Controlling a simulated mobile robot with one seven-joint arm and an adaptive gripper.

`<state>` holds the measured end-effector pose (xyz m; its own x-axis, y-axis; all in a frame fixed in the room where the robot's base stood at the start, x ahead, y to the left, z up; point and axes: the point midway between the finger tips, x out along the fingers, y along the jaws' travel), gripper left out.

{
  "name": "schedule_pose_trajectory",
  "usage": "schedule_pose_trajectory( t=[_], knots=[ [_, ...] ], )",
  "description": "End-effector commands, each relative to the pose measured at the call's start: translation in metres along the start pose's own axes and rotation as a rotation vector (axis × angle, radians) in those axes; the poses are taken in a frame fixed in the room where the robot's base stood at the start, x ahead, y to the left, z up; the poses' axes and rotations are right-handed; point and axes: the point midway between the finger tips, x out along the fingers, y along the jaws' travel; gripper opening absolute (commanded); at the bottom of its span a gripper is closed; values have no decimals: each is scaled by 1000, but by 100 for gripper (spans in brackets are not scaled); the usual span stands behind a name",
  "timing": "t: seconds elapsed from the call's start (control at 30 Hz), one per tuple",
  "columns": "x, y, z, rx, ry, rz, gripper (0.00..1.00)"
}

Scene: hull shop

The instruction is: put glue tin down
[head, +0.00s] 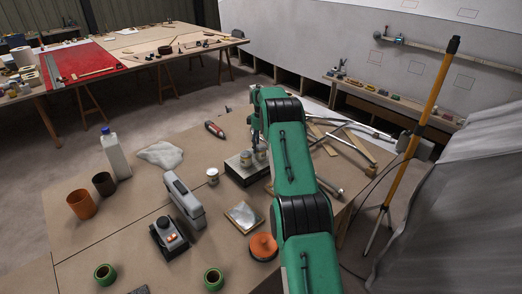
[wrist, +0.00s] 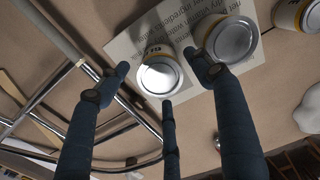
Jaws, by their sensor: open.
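A white tin with a yellow band and metal lid (wrist: 160,74) stands on a printed sheet (wrist: 125,47) in the wrist view. My gripper (wrist: 158,80) is open, its three dark fingers spread around this tin; I cannot tell if any touches it. A second similar tin (wrist: 232,40) stands on the sheet just right of the right finger. In the head view two tins, left (head: 245,158) and right (head: 260,157), stand on the sheet-topped patch (head: 243,174). My green arm hides most of my gripper there.
A third tin (head: 212,175) stands left of the sheet. Metal tubes (head: 345,143) and wood strips lie to the right.

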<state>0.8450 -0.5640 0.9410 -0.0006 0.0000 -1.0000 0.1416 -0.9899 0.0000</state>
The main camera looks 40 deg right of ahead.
Motion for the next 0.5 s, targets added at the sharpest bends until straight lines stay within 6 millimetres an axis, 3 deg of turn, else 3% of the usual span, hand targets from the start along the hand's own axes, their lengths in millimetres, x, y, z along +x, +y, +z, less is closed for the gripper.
schedule_pose_trajectory(
  t=[0.2, 0.5],
  knots=[
    [-40, 0, 0, 0, 0, 0, 66],
    [-76, 0, 0, 0, 0, 0, 66]
  ],
)
